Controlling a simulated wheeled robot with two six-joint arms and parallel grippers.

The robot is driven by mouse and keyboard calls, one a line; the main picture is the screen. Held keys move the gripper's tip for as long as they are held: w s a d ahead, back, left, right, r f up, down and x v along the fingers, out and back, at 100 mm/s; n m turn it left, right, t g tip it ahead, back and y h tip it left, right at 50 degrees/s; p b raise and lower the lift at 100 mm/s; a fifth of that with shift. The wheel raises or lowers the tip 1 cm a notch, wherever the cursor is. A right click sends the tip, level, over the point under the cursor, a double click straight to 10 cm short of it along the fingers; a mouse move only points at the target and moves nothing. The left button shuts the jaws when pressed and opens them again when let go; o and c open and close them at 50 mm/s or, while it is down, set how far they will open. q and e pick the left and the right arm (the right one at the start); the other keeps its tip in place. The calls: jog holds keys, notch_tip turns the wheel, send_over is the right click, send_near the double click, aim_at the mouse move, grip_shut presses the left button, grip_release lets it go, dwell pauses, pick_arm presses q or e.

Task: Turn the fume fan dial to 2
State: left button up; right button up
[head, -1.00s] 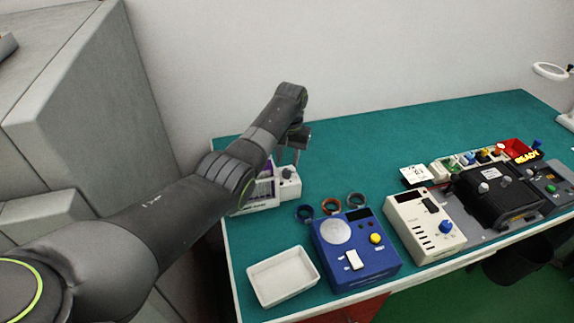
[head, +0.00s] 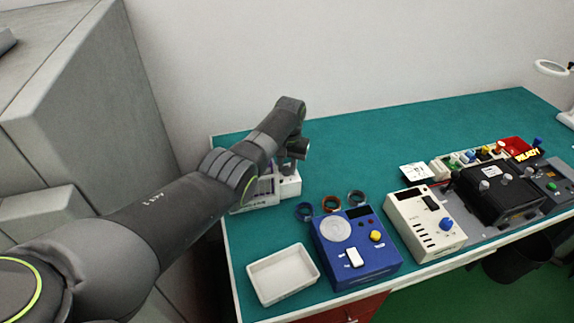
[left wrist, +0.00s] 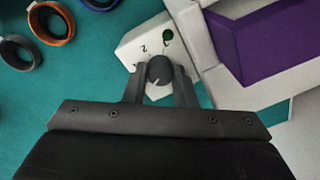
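The fume fan dial (left wrist: 160,70) is a dark round knob with a light pointer mark, on a small white control box (left wrist: 137,48). A printed 2 and a green light (left wrist: 168,36) show on the box beyond the knob. My left gripper (left wrist: 160,76) has its fingers apart, one on each side of the knob; I cannot tell whether they touch it. In the head view my left gripper (head: 291,165) is down at the white box (head: 289,184), hiding the dial there. My right gripper is not in view.
A purple-fronted white unit (left wrist: 275,45) adjoins the control box. Several rings (head: 331,204), a blue device (head: 350,265) and a white tray (head: 283,275) lie nearer the front. A cream device (head: 424,226) stands to the right. The back of the table is clear.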

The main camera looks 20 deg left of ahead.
pick_arm(q)
jog(key=shift+m, duration=0.3)
jog(key=shift+m+p, duration=0.45)
jog(key=shift+m, duration=0.45)
jog(key=m+p, duration=0.1)
jog(key=m, duration=0.3)
jog(key=shift+m, duration=0.3)
jog(key=m, duration=0.4)
jog(key=shift+p, duration=0.4)
jog(key=shift+m, duration=2)
jog(key=shift+t, duration=0.3)
jog(key=o, duration=0.7)
